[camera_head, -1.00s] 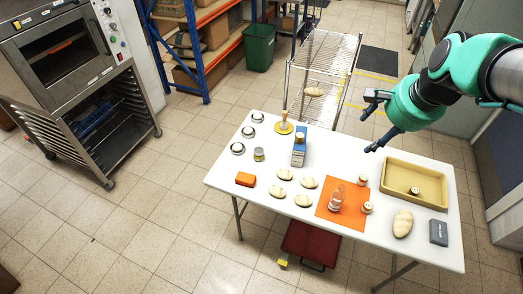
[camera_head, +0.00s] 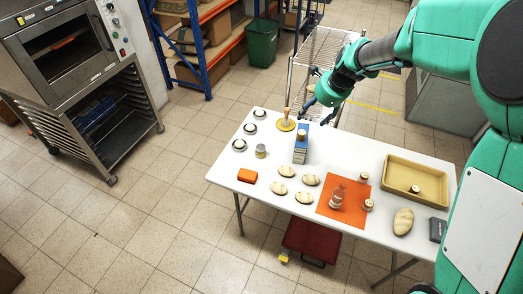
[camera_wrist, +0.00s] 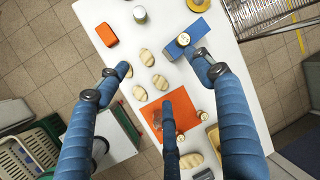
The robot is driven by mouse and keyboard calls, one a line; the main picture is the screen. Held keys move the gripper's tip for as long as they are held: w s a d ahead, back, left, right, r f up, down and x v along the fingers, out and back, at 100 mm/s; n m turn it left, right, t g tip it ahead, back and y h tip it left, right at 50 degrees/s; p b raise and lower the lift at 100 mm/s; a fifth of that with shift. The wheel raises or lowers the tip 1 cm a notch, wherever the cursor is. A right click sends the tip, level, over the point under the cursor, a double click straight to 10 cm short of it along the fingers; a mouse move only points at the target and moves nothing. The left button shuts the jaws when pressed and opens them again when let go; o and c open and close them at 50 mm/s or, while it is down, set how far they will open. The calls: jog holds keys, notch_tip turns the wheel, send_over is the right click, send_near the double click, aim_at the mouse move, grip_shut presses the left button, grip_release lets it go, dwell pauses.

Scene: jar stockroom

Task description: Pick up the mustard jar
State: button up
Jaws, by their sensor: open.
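Several small jars stand on the white table (camera_head: 222,168), and I cannot read which is mustard. One grey-lidded jar (camera_head: 261,151) stands at the left, also in the wrist view (camera_wrist: 140,15). A cream-lidded jar (camera_head: 301,134) is on the blue box (camera_head: 300,152); its lid shows in the wrist view (camera_wrist: 183,39). Other pale-lidded jars stand by the orange mat, one at its top edge (camera_head: 363,177) and one at its right edge (camera_head: 368,205); another (camera_head: 414,189) is in the tan tray. My gripper (camera_head: 311,96) is open and empty above the table's far edge, fingers spread in the wrist view (camera_wrist: 160,78).
A wire rack (camera_head: 318,50) stands behind.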

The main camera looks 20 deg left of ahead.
jog(key=w+a+f+m, duration=0.3)
jog(key=w+a+f, duration=0.1)
jog(key=a+f, duration=0.6)
jog(key=m+g, duration=0.1)
jog(key=m, duration=0.3)
send_near(262, 148)
jog(key=shift+w+d+r+p, duration=0.1)
jog(key=shift+d+r+p, duration=0.35)
jog(key=shift+r, duration=0.35)
jog(key=shift+b+x, duration=0.6)
jog(key=shift+x, duration=3.7)
jog(key=shift+a+y, duration=0.2)
jog(key=shift+y, duration=0.1)
jog(key=shift+b+x, duration=0.45)
jog(key=shift+x, duration=2.1)
jog(key=c, duration=1.3)
